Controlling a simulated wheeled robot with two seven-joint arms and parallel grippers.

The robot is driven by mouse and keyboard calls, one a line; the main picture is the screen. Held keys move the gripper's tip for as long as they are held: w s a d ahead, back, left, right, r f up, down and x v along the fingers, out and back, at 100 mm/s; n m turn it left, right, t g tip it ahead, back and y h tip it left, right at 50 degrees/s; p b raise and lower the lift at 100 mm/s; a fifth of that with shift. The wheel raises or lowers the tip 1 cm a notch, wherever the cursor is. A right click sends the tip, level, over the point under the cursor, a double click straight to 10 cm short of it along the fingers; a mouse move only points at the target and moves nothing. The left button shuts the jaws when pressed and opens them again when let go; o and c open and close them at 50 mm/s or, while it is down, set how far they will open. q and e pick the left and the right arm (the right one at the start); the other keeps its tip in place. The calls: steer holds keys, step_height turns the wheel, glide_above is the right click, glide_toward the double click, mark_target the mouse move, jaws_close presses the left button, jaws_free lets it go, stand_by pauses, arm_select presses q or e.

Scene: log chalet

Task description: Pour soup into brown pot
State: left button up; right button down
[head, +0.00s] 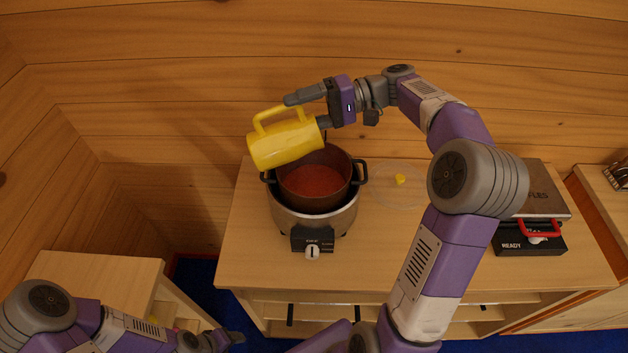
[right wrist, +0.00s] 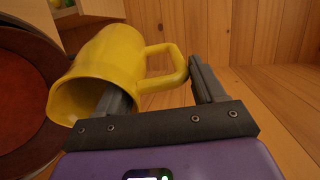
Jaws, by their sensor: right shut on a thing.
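My right gripper (head: 315,108) holds a yellow pitcher (head: 283,143), tilted well over on its side above the brown pot (head: 315,207). In the right wrist view the pitcher (right wrist: 100,62) has one finger at its mouth and the other outside its handle. The pot sits in a silver cooker (head: 287,220) and holds red-orange soup (head: 312,180); the soup also shows in the right wrist view (right wrist: 20,95). The inside of the pitcher is mostly hidden. My left gripper (head: 226,340) is low at the bottom edge, away from the pot; its fingers are unclear.
A clear lid with a yellow knob (head: 400,180) lies right of the cooker on the wooden counter (head: 245,262). A waffle maker (head: 532,236) stands farther right. The log wall rises close behind. A lower wooden cabinet (head: 95,272) stands at left.

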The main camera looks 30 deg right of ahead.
step_height(320, 180, up, 11)
steer(key=p, duration=0.8)
steer(key=shift+r, duration=0.15)
steer(key=shift+r+g+h+p, duration=0.3)
steer(key=shift+g+h+p, duration=0.4)
steer(key=shift+h+p, duration=1.55)
steer(key=shift+r+g+h+p, duration=0.25)
steer(key=shift+g+h+p, duration=0.45)
steer(key=shift+h+p, duration=1.5)
steer(key=shift+r+g+h+p, duration=0.3)
steer(key=shift+g+h+p, duration=0.4)
steer(key=shift+h+p, duration=1.5)
steer(key=shift+h+b, duration=0.65)
